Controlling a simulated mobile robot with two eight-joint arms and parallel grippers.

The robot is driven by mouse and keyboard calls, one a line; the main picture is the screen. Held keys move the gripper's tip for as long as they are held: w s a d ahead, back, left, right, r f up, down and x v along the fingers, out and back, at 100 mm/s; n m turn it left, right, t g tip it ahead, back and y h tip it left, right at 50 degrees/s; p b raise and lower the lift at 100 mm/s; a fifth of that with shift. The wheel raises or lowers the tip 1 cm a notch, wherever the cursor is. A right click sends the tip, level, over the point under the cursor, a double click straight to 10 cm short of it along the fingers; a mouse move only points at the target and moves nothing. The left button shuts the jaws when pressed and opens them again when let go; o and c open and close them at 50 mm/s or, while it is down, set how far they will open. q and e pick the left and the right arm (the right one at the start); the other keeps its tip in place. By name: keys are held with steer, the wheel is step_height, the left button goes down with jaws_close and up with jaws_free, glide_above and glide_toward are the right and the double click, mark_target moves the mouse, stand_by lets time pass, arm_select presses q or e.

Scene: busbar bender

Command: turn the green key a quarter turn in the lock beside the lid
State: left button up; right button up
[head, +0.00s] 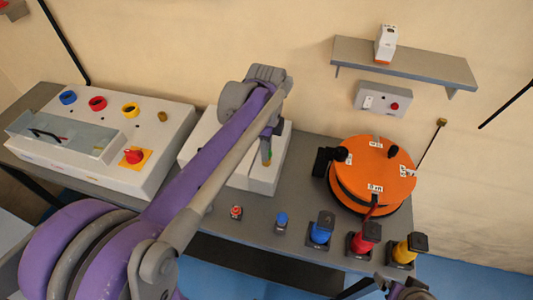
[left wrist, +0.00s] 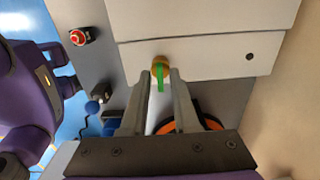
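The green key (left wrist: 160,78) sits in a round brass lock (left wrist: 159,62) on the face of the white box (left wrist: 200,55). In the left wrist view, the fingers of my left gripper (left wrist: 163,76) stand on either side of the key, with a visible gap between them. In the head view, my left gripper (head: 267,150) points down at the white box (head: 262,180), where a bit of green shows by the fingertips. My left arm hides part of the box and any lid edge. Only a piece of my right arm shows at the bottom edge; its fingers cannot be made out.
A control panel (head: 165,140) with coloured rings and a red knob stands left of the box. An orange-topped drum (head: 375,180) stands to the right. Red, blue and yellow parts line the table's front edge. A shelf (head: 410,65) and switch box (head: 383,99) hang on the wall.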

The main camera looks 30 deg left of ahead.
arm_select(q)
jaws_close()
